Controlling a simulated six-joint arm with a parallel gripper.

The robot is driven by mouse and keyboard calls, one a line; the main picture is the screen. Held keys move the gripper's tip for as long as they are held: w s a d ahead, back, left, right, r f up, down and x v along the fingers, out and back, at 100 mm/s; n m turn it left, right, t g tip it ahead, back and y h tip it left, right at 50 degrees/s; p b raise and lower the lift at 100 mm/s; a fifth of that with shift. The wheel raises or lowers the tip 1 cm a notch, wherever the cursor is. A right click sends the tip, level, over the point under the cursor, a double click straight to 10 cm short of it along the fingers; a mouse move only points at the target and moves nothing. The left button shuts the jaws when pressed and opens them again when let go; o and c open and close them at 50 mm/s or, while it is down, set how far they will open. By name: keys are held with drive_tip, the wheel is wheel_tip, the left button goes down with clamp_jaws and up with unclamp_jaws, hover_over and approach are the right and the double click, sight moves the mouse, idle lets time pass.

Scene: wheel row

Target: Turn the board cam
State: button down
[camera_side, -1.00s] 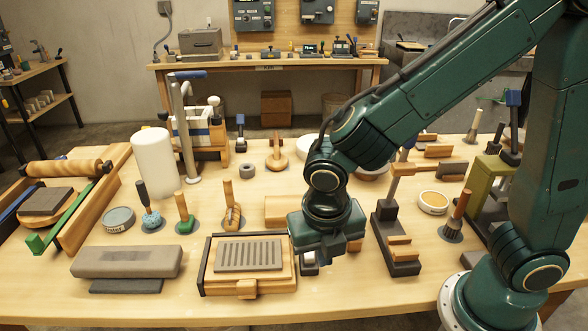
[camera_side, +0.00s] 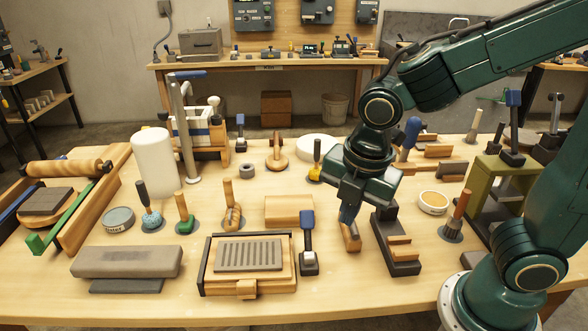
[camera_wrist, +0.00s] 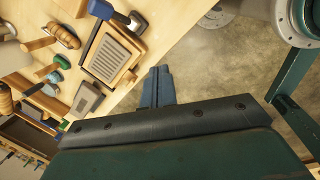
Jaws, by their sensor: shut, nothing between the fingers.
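A wooden board with a grey slotted plate (camera_side: 249,258) lies at the front middle of the bench; it also shows in the wrist view (camera_wrist: 115,55). Beside its right edge stands a blue-handled lever (camera_side: 307,232) on a dark base, upright in the side view. It appears in the wrist view too (camera_wrist: 108,11). This lever looks like the board cam, but no label confirms that. My gripper (camera_side: 348,214) is to the right of the lever, apart from it, pointing down above a small wooden block (camera_side: 350,240). Its blue fingers (camera_wrist: 157,87) are together and empty.
A dark stand with wooden steps (camera_side: 397,250) is close on the gripper's right. A wooden block (camera_side: 289,209) lies behind the lever. A grey stone block (camera_side: 127,261) is left of the board. Several handled tools stand farther back. The front bench strip is clear.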

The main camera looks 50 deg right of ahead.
drive_tip(key=s+d+r+m+t, duration=0.3)
drive_tip(key=s+d+r+m, duration=0.5)
drive_tip(key=m, duration=1.2)
drive_tip(key=shift+d+r+t+y, duration=0.15)
drive_tip(key=shift+d+t+y, duration=0.15)
drive_tip(key=shift+d, duration=0.1)
idle(1.2)
